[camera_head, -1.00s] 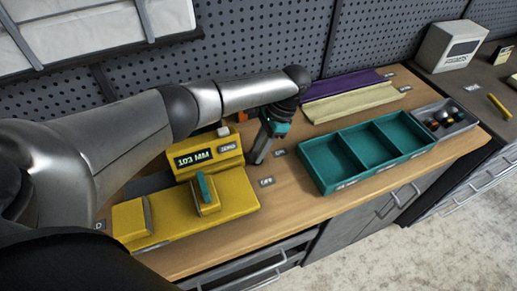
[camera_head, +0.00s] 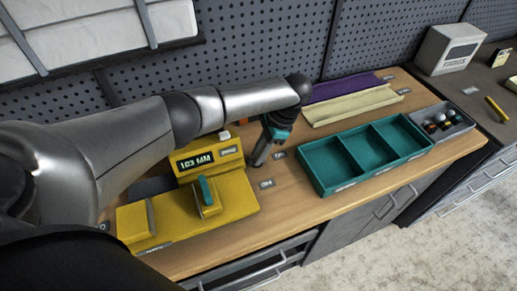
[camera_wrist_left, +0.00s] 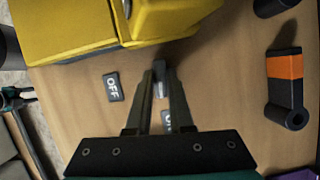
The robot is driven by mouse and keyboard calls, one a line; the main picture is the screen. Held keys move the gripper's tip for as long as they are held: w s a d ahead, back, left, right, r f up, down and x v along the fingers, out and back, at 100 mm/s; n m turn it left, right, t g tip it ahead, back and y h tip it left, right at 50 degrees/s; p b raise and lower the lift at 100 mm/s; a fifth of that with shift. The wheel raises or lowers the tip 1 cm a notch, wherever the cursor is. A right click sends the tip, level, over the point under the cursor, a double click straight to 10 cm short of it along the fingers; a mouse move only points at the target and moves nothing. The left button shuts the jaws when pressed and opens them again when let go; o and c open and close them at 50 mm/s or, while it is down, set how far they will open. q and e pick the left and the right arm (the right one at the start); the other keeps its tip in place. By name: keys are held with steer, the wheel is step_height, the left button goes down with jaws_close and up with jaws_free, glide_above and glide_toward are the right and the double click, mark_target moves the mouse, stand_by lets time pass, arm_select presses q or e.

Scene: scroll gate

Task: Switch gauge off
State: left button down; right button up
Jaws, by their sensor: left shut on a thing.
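The yellow gauge (camera_head: 230,198) stands on the wooden bench, with a lit display (camera_head: 195,161) and a teal-topped block on its base. It also shows at the top of the left wrist view (camera_wrist_left: 75,25). My left gripper (camera_head: 257,162) points down at the bench, just right of the gauge. In the left wrist view its fingers (camera_wrist_left: 160,85) are shut on a small grey switch lever (camera_wrist_left: 160,68), mostly hidden between them. An OFF label (camera_wrist_left: 112,87) lies to the left of the fingers. A second label (camera_wrist_left: 167,121) is partly covered by them. My right gripper is not in view.
A teal tray with compartments (camera_head: 322,188) stands to the right, with a grey bin of small parts (camera_head: 446,134) beyond it. Cream (camera_head: 350,106) and purple (camera_head: 345,89) channels lie behind. In the left wrist view, an orange and black part (camera_wrist_left: 285,68) lies to the right.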

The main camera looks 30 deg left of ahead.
arm_select(q)
steer(key=m+t+p, duration=0.1)
steer(key=m+p, duration=0.2)
steer(key=m+t+p, duration=0.1)
steer(key=m+p, duration=0.2)
steer(key=m+t+y+p, duration=0.1)
steer(key=m+p, duration=0.2)
steer(key=shift+s+d+r, duration=0.15)
steer(key=shift+s+r, duration=0.1)
steer(key=m+t+p, duration=0.1)
steer(key=m+p, duration=0.1)
steer(key=m, duration=0.1)
steer(key=shift+s+m+t+p, duration=0.1)
steer(key=shift+m+t+p, duration=0.2)
steer(key=shift+f+m+t+h+p, duration=0.1)
steer(key=shift+m+t+h+p, duration=0.2)
steer(key=shift+m+p, duration=0.45)
steer(key=shift+f+m+t+h+p, duration=0.1)
steer(key=shift+m+t+h+p, duration=0.15)
steer(key=shift+m, duration=0.9)
steer(key=c, duration=0.8)
jaws_free()
steer(key=shift+s+r, duration=0.1)
steer(key=shift+r, duration=0.2)
steer(key=p+v, duration=0.1)
steer(key=v, duration=1.3)
steer(key=shift+s+r, duration=0.25)
steer(key=shift+s, duration=0.05)
steer(key=shift+s+d+f, duration=0.1)
